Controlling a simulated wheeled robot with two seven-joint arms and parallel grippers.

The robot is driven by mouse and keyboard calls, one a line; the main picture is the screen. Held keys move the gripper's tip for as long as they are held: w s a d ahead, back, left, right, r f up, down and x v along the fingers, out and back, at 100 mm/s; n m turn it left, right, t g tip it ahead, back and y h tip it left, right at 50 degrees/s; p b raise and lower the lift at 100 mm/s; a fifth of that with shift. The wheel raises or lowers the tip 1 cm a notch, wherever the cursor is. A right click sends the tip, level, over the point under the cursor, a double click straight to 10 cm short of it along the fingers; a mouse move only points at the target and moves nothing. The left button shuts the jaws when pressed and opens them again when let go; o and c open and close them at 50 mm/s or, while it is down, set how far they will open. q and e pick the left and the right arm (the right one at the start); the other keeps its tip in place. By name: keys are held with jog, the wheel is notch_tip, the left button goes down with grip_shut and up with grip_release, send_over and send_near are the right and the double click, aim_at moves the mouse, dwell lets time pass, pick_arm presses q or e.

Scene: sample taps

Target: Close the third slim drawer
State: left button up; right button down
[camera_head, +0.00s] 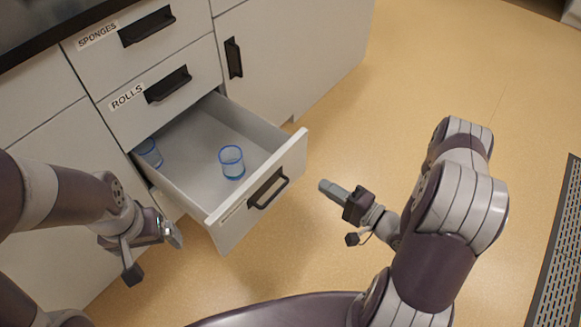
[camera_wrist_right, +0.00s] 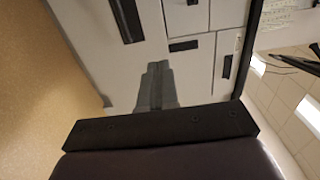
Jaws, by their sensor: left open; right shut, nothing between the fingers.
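The third slim drawer (camera_head: 258,198) is pulled far out below the drawer labelled ROLLS. Its front has a black handle (camera_head: 268,188). Inside stand two blue-rimmed clear cups, one in the middle (camera_head: 231,162) and one at the back left (camera_head: 149,153). My right gripper (camera_head: 328,188) is shut and empty, a short way right of the drawer front and apart from it. Its shut fingers also show in the right wrist view (camera_wrist_right: 156,85), with cabinet fronts beyond. My left gripper (camera_head: 172,236) is open, left of the drawer's near side.
The SPONGES drawer (camera_head: 132,38) and the ROLLS drawer (camera_head: 158,92) above are shut. A cabinet door (camera_head: 290,50) with a vertical black handle is to the right. The tan floor (camera_head: 400,70) beyond my right arm is clear. A dark grated mat (camera_head: 560,250) lies at the far right.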

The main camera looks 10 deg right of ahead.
aim_at(281, 159)
jog(key=b+x, duration=0.4)
jog(key=x, duration=0.7)
jog(key=shift+w+a, duration=0.3)
jog(key=shift+w+a, duration=0.3)
jog(key=shift+w, duration=0.1)
jog(key=b+x, duration=0.5)
jog(key=x, duration=2.6)
jog(key=shift+w+a+r, duration=0.25)
jog(key=shift+w+r, duration=0.1)
